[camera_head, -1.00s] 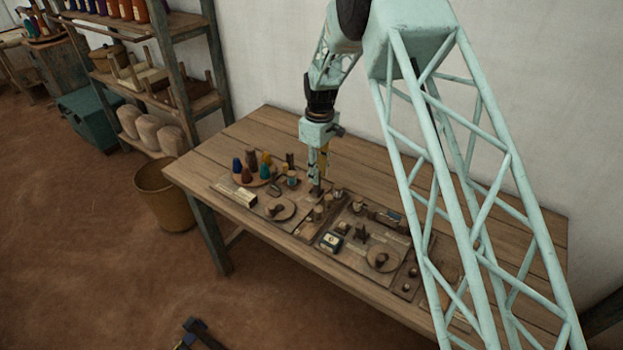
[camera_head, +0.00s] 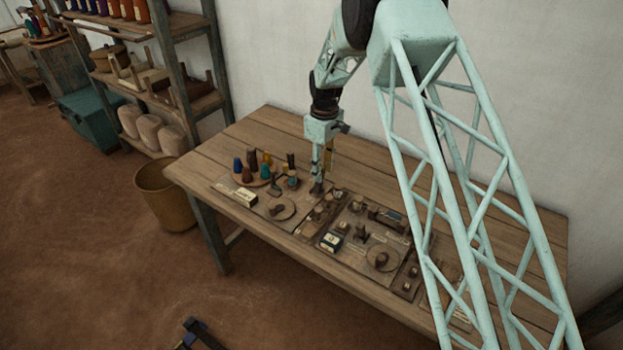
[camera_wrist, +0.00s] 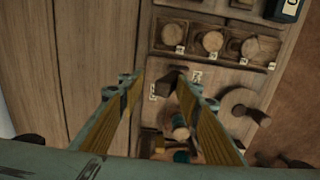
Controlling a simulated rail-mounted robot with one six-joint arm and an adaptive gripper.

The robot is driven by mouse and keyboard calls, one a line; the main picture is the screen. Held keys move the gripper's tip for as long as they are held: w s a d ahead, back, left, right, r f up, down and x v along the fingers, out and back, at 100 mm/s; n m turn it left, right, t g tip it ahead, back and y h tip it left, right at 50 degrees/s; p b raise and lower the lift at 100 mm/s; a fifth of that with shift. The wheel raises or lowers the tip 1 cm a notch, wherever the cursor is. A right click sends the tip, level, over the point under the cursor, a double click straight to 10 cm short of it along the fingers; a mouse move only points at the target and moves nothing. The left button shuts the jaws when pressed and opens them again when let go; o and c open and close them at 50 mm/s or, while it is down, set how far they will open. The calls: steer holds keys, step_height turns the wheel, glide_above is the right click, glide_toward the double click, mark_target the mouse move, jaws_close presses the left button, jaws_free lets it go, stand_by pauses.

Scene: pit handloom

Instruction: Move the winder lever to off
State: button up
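My gripper (camera_wrist: 162,76) is open, its two yellow-lined fingers apart above the bench panel. In the wrist view a small dark wooden lever (camera_wrist: 170,83), which looks like the winder lever, stands between the fingertips, nearer the right one. I cannot tell whether a finger touches it. Small pale labels lie on both sides of it, too small to read. In the head view my gripper (camera_head: 317,186) points down at the panel (camera_head: 290,222), and its tips hide the lever there.
A row of round knobs (camera_wrist: 212,41) sits beside the lever. A round disc with a peg (camera_wrist: 243,112) is to its right. Several coloured cones (camera_head: 250,170) stand left of my gripper. The bench (camera_head: 270,128) behind the panel is clear.

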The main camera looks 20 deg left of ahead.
steer(key=shift+o, duration=0.7)
steer(key=shift+s+f, duration=0.1)
steer(key=shift+s, duration=0.05)
stand_by(0.7)
steer(key=shift+r+p, duration=0.95)
steer(key=shift+r, duration=2.3)
